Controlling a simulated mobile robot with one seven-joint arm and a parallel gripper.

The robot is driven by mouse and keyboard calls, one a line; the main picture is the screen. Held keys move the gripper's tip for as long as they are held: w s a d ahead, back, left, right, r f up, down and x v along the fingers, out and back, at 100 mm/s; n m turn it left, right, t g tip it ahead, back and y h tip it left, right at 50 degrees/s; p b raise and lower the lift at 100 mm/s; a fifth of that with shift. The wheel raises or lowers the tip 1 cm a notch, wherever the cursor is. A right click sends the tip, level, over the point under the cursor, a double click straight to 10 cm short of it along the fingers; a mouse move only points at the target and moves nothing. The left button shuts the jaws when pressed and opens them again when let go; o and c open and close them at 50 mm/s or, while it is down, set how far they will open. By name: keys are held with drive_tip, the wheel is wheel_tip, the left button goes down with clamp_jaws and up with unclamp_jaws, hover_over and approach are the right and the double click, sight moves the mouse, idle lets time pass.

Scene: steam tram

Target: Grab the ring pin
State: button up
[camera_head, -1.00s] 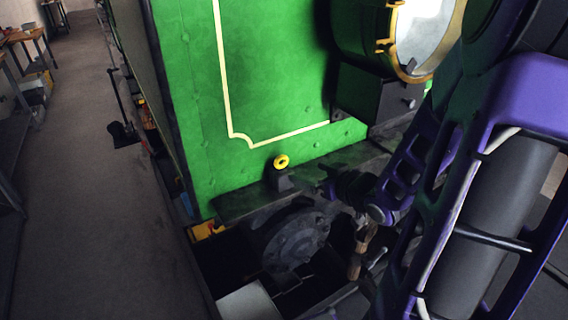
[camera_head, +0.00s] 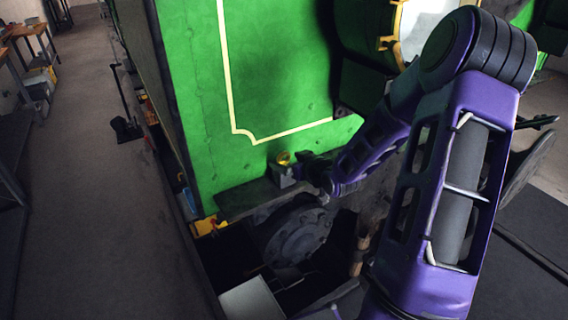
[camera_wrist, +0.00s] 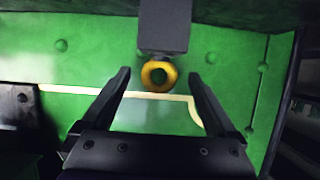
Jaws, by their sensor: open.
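In the wrist view the yellow ring (camera_wrist: 159,76) hangs below a grey block (camera_wrist: 164,28), as this view is turned over. My gripper (camera_wrist: 158,82) is open, with one dark finger on each side of the ring; I cannot tell how deep the ring sits between them. In the head view my gripper (camera_head: 298,168) is at the ring and partly hides it and its block.
The green panel (camera_head: 262,90) with a cream line stands close behind the ring. A round dark buffer (camera_head: 298,236) is below the ledge. A large brass-rimmed lamp (camera_head: 400,35) is at the upper right. An open aisle (camera_head: 80,200) runs along the left.

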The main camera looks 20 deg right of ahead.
drive_tip(key=x, duration=0.2)
drive_tip(key=shift+w+f, duration=0.15)
drive_tip(key=shift+w, duration=0.15)
clamp_jaws()
